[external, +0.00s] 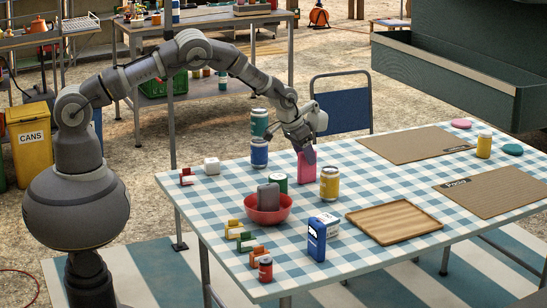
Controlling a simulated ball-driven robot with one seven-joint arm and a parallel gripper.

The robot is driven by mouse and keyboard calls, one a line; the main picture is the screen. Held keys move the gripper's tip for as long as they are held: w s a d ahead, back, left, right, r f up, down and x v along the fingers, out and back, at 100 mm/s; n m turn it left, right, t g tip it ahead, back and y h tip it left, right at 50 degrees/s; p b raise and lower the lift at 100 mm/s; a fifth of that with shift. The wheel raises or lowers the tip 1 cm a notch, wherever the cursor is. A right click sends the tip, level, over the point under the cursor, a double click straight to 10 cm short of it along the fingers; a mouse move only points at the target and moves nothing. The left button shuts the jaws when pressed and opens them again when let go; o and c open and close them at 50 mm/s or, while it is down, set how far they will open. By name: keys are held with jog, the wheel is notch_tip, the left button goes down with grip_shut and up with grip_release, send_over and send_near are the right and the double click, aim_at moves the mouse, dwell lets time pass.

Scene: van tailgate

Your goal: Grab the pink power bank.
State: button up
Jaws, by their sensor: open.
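The pink power bank (306,168) stands upright on the blue and white checked tablecloth, towards the back of the table. My gripper (309,152) is over the top of it, pointing down, with its jaws open. The fingers hide part of the power bank's upper end. I cannot tell whether a finger touches it.
A red bowl (268,215) holds a grey block. A wooden tray (394,222) lies at the front right. A blue chair (343,108) stands behind the table.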

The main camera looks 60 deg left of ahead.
jog(key=x, duration=0.2)
jog(key=shift+w+a+f+b, duration=0.1)
jog(key=shift+w+f+b, duration=0.1)
jog(key=shift+f+b, duration=0.1)
jog(key=shift+r, duration=0.1)
grip_shut()
